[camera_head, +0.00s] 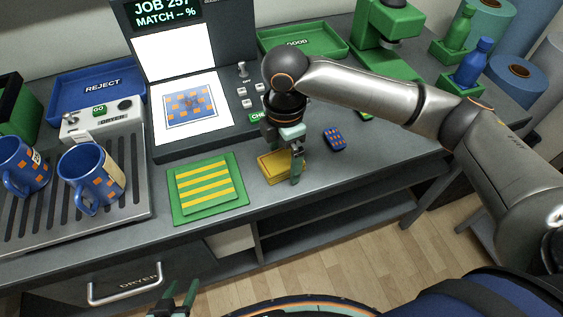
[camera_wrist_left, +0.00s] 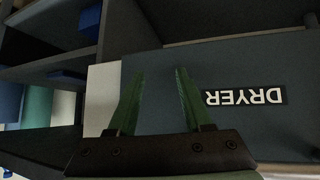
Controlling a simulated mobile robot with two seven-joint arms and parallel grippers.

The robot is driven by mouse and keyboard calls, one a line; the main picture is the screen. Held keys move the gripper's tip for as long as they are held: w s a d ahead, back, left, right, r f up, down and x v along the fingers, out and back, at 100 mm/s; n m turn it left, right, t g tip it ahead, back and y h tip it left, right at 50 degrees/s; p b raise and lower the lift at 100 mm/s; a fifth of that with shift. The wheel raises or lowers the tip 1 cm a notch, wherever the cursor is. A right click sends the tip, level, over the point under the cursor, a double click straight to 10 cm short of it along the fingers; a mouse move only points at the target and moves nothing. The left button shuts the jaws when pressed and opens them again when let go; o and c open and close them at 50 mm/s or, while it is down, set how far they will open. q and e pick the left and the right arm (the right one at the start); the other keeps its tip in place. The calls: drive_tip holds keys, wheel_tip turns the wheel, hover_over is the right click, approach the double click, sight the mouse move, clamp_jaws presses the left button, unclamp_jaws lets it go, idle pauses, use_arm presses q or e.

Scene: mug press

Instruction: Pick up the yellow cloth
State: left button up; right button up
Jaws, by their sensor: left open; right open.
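The yellow cloth (camera_head: 273,167) lies folded on the grey counter near its front edge, to the right of the green and yellow striped cloth. My right gripper (camera_head: 296,173) reaches down over the yellow cloth from above and covers its right part. Its fingers are open. Whether the fingertips touch the cloth cannot be told. My left gripper (camera_head: 180,298) is low in front of the counter, open and empty. In the left wrist view its two green fingers (camera_wrist_left: 158,92) stand apart before the dryer drawer front (camera_wrist_left: 240,97).
A striped cloth on a green mat (camera_head: 176,209) lies left of the yellow cloth. A blue and orange sponge-like block (camera_head: 334,139) lies to the right. The press (camera_head: 185,60) stands behind. Two blue mugs (camera_head: 91,176) stand on the slatted tray at left.

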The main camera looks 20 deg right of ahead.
sight(283, 159)
drive_tip(key=shift+c, duration=0.2)
drive_tip(key=c, duration=1.2)
drive_tip(key=shift+r, duration=0.2)
drive_tip(key=shift+c, duration=0.2)
drive_tip(key=shift+r, duration=0.3)
wheel_tip(283, 159, up, 2)
drive_tip(key=shift+r, duration=0.1)
drive_tip(key=s+a+r+p, duration=0.3)
drive_tip(key=s+r, duration=0.7)
drive_tip(key=s, duration=0.3)
drive_tip(key=shift+s+a, duration=0.25)
drive_tip(key=shift+a, duration=0.15)
